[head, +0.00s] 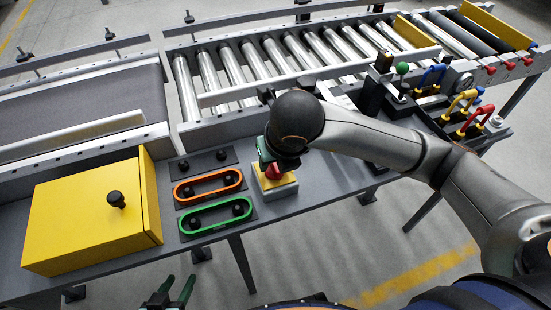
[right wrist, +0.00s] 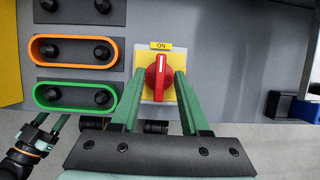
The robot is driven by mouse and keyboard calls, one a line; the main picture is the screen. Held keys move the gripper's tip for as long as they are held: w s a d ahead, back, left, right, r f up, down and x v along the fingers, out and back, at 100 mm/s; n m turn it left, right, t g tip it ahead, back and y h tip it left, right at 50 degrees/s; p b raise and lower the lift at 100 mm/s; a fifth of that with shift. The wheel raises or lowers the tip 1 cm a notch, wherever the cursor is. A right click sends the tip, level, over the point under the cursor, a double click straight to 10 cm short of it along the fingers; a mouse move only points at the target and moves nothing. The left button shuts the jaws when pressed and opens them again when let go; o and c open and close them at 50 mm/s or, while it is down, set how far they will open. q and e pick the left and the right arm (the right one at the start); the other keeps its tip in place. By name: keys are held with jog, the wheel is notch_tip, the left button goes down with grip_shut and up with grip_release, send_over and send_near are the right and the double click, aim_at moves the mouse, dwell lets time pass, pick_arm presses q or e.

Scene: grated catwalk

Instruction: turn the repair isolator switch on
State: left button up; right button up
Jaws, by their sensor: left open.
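The repair isolator switch is a red rotary knob (right wrist: 159,78) on a yellow plate (right wrist: 153,96) with an "ON" label above it. In the right wrist view its handle stands upright and its white mark points at ON. In the head view the red knob (head: 274,173) shows on its grey and yellow box (head: 276,189), partly covered by my right gripper (head: 270,158). In the right wrist view my right gripper (right wrist: 160,80) has one green finger each side of the knob, apart from the narrow handle. My left gripper (head: 171,291) is open and empty, off the table's front edge.
Left of the switch are an orange loop (head: 208,187) and a green loop (head: 215,215), each around black pegs. A yellow cabinet (head: 85,215) stands further left. A roller conveyor (head: 290,65) runs behind. Coloured levers (head: 460,105) are at the right.

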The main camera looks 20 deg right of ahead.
jog(key=p+v, duration=0.4)
jog(key=v, duration=0.8)
jog(key=shift+s+r, duration=0.15)
jog(key=shift+r, duration=0.1)
